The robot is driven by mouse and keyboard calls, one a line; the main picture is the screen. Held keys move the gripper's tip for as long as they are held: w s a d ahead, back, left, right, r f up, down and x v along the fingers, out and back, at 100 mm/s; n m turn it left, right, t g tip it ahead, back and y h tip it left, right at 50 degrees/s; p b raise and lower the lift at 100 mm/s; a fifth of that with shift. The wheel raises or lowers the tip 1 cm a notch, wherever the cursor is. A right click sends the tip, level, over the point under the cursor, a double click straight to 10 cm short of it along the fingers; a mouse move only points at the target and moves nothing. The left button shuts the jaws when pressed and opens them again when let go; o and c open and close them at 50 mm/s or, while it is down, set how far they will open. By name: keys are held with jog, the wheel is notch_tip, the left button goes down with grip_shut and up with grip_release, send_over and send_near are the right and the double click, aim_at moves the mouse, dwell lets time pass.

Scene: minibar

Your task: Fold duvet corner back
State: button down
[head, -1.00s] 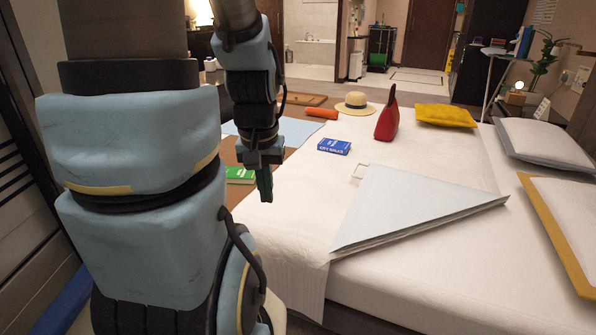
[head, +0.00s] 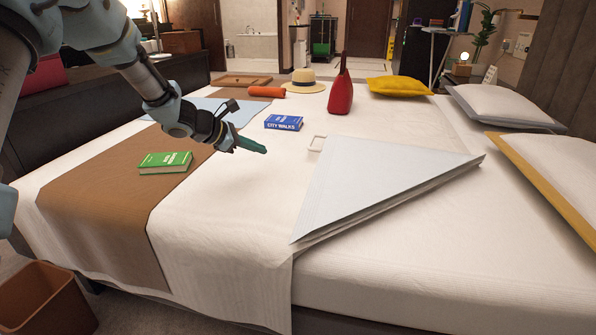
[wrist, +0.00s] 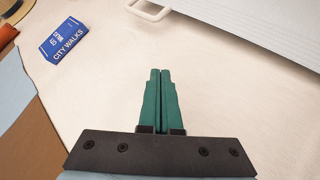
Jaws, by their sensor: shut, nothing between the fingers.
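The duvet's folded-back corner is a pale grey-white triangular flap (head: 375,185) lying over the white bed. A small white loop handle (head: 317,143) sticks out at its far left edge; the loop also shows at the top of the wrist view (wrist: 150,8). My gripper (head: 264,150) is above the white duvet (head: 225,215), left of the flap and apart from the loop. Its green fingers are together and empty, as the wrist view shows (wrist: 160,75).
A blue book (head: 284,123), a green book (head: 165,162), an orange roll (head: 266,91), a straw hat (head: 304,82) and a red bag (head: 341,95) lie on the bed. Pillows (head: 505,105) are at right. A brown bin (head: 45,300) stands at lower left.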

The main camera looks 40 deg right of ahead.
jog(key=n+h+b, duration=0.1)
jog(key=n, duration=0.1)
send_near(300, 160)
jog(key=d, duration=0.3)
jog(key=d+f, duration=0.1)
jog(key=d, duration=0.1)
jog(key=s+d+f, duration=0.1)
jog(key=d, duration=0.2)
jog(key=shift+s+d+b, duration=0.1)
jog(key=shift+d+b, duration=0.25)
jog(key=shift+b, duration=0.05)
jog(key=shift+h, duration=0.3)
